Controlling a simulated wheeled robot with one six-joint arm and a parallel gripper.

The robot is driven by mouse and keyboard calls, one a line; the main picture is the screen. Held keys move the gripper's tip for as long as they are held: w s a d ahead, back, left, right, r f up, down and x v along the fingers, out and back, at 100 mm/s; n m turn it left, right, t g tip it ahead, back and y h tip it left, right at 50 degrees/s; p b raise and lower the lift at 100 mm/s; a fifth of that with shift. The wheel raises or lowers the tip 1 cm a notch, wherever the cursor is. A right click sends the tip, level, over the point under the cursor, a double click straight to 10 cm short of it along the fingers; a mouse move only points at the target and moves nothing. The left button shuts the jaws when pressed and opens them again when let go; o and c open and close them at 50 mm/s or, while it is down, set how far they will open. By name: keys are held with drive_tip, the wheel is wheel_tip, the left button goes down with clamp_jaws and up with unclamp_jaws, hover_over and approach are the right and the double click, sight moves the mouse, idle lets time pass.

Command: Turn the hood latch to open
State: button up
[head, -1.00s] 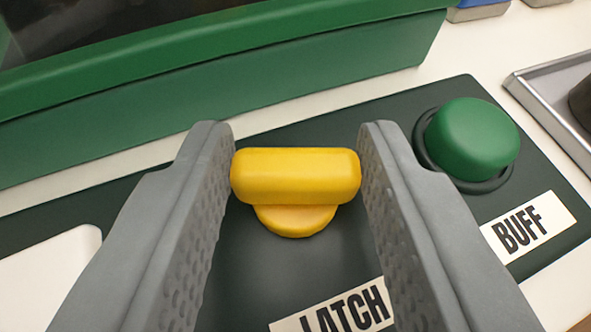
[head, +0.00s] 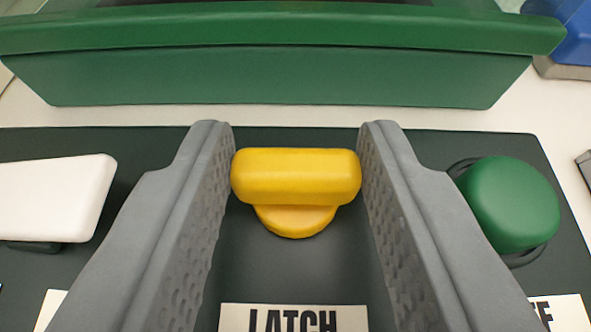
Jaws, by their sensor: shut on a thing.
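The hood latch is a yellow knob (head: 296,176) with a rounded bar on a round base, in the middle of the head view. The bar lies left to right across the picture. My gripper (head: 296,165) is shut on it, one grey finger at each end of the bar. A white label reading LATCH (head: 293,318) sits on the dark panel below the knob. The green hood or housing (head: 270,75) stands behind the panel across the top of the view.
A green round button (head: 512,203) is just right of my right finger. A white paddle-shaped part (head: 55,197) is left of my left finger. Both stand on the dark panel (head: 285,265). A blue object (head: 572,35) is at the top right.

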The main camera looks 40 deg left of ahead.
drive_tip(key=o, duration=1)
drive_tip(key=shift+d, duration=0.1)
drive_tip(key=v, duration=1.7)
drive_tip(key=shift+s+r, duration=0.15)
drive_tip(key=shift+s, duration=0.1)
